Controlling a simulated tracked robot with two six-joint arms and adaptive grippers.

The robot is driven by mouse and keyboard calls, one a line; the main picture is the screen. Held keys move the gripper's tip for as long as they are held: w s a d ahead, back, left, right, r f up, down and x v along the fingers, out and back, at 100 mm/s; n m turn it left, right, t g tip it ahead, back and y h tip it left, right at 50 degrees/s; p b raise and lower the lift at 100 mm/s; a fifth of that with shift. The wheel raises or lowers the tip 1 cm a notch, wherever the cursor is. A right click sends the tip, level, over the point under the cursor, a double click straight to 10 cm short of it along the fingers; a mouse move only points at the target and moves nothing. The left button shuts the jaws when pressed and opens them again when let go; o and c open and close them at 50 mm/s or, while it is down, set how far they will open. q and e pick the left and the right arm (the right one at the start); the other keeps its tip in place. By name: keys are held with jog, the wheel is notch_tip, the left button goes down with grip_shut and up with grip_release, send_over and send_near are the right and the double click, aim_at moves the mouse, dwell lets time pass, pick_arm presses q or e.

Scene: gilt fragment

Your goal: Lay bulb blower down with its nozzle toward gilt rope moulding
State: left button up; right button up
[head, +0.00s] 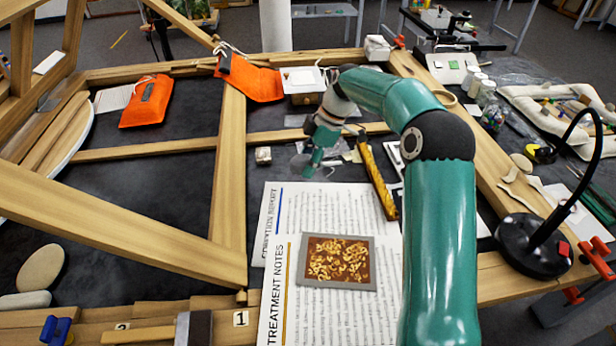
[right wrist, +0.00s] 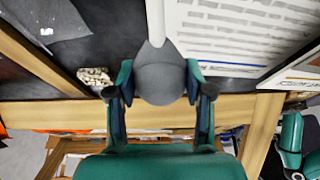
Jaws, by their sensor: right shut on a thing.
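The bulb blower (right wrist: 160,80) is a grey rounded bulb with a pale narrow nozzle, seen in the right wrist view. My right gripper (right wrist: 160,92) is shut on its bulb, with one finger on each side. The nozzle points away from the palm, up in that picture. In the head view my right gripper (head: 318,162) is over the dark table, left of the gilt rope moulding (head: 376,180); the blower cannot be made out clearly there. The moulding is a gold bar lying slanted beside the printed sheets. My left gripper is not in view.
Printed sheets (head: 275,312) lie in front, bearing a framed gilt fragment (head: 338,262). A small speckled block (head: 263,155) sits left of my gripper. Wooden frame bars (head: 228,160) cross the dark table. A black lamp (head: 535,240) stands at right. Orange pouches (head: 146,101) lie behind.

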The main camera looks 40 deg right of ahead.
aim_at(308, 185)
jog(key=shift+f, duration=2.45)
jog(key=shift+f, duration=0.2)
jog(key=o, duration=1.2)
jog(key=shift+r, duration=0.1)
jog(key=shift+o, duration=0.2)
jog(key=shift+r, duration=0.1)
jog(key=v, duration=1.2)
